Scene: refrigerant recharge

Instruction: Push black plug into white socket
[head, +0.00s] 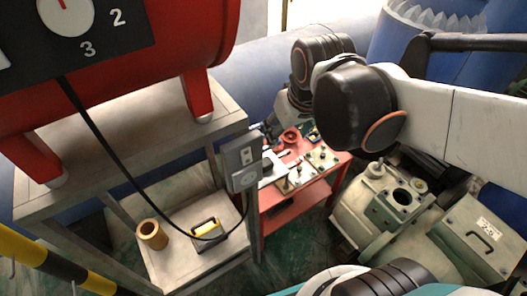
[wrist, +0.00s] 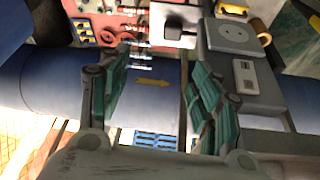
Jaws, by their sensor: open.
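A black plug-like block (wrist: 182,24) sits against a white square piece (wrist: 160,14) at the top of the wrist view. I cannot tell whether it is inserted or only resting there. The white piece also shows in the head view (head: 275,170), beside a grey panel. That grey panel (wrist: 270,107) carries a pale round socket (wrist: 234,35) and a smaller rectangular outlet (wrist: 245,76). My gripper (wrist: 158,62) is open, with its green-padded fingers apart and nothing visible held between them. In the head view it (head: 277,122) is partly hidden, just above and behind the panel.
A red table (head: 300,205) with small parts stands right of the panel. A grey rack (head: 120,125) bears a red tank (head: 130,50), with a black cable (head: 107,150) hanging down. A yellow-black item (head: 207,231) and tan ring (head: 151,235) lie on its lower shelf. Machinery (head: 385,215) stands right.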

